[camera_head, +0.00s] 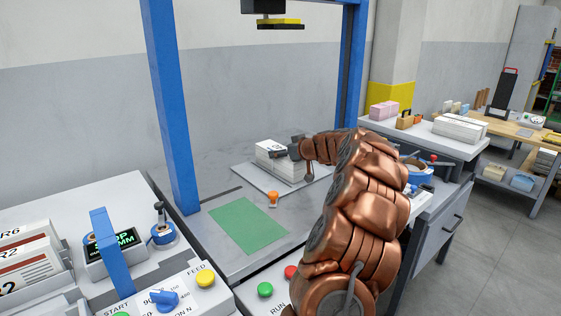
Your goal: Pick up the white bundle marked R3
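A white bundle (268,149) sits on a pale plate (257,180) on the grey machine table, under the blue frame. It has a small dark mark on its top, too small to read, so I cannot tell whether it is R3. My gripper (283,153) is at the right part of this bundle, at about the height of its top. The arm comes in from the right and hides part of the bundle's right side. I cannot tell whether the fingers touch the bundle, or whether they are open or shut.
White bundles marked R6 and R2 (27,262) stand at the left. A blue gantry post (172,110) rises left of the plate, with a green mat (248,225) and orange knob (273,198) in front. More white bundles (459,130) lie on the right-hand table.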

